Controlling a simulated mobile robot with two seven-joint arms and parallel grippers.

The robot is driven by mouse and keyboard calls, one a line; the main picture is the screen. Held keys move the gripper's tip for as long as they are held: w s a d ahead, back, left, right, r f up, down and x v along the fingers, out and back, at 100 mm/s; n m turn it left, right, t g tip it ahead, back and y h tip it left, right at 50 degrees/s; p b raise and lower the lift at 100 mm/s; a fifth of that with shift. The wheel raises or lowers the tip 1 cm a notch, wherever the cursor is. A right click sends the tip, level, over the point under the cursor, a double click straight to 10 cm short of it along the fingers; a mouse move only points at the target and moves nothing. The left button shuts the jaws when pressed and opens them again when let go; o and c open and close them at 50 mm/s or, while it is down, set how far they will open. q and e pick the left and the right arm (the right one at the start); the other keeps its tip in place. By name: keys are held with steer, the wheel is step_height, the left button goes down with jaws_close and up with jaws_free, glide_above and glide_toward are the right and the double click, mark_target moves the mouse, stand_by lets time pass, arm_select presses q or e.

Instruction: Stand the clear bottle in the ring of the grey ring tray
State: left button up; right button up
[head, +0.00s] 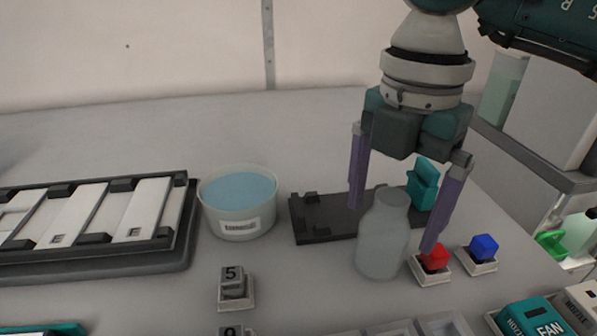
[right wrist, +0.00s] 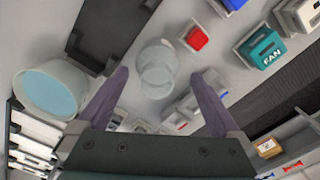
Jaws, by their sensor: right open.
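The clear bottle (head: 383,243) stands upright on the grey table, right of centre in the head view. It also shows from above in the right wrist view (right wrist: 157,68), between and slightly beyond the fingertips. My right gripper (head: 391,228) points down with its purple fingers open, above and around the bottle's upper part in the head view. A clear gap shows on both sides in the right wrist view (right wrist: 160,75), so it does not grip the bottle. I cannot make out the grey ring tray or its ring in either view. My left gripper is out of view.
A dark tray (head: 318,219) lies behind the bottle, with a teal piece (head: 422,186) by its right end. A tub of blue liquid (head: 239,200) stands left.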

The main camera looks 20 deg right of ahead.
mark_target(383, 231)
steer(key=f, duration=0.4)
steer(key=shift+w+d+f, duration=0.1)
steer(key=shift+w+f, duration=0.15)
steer(key=shift+c, duration=0.4)
steer(key=shift+r, duration=0.1)
steer(key=c, duration=1.4)
